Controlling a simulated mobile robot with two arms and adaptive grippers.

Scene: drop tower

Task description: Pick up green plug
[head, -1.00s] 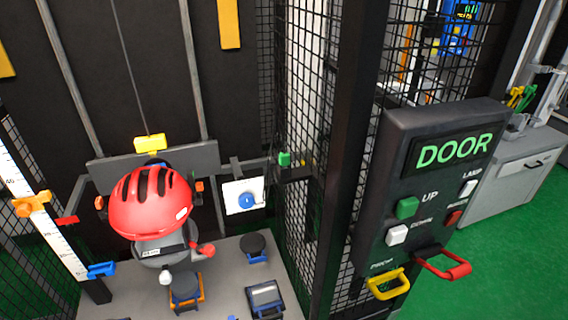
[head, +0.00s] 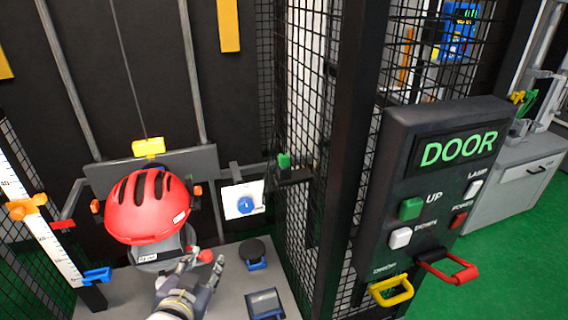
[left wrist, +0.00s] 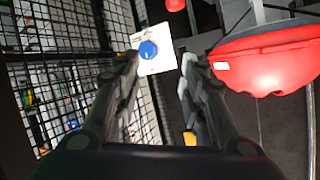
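The green plug (head: 284,160) is a small green block on a dark ledge at the mesh corner of the tower, right of the white panel with the blue knob. I cannot make it out in the left wrist view. My left gripper (head: 206,264) is low in the tower, below the red helmet and well below and left of the green plug. Its fingers are apart with nothing between them; it also shows open in the left wrist view (left wrist: 160,68). My right gripper is not in view.
The red helmet (head: 152,206) is just above and left of my left gripper. The white panel (head: 238,187) with a blue knob stands behind it. Black mesh and a dark post (head: 345,150) bound the right side, with the DOOR control box (head: 430,190) outside.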

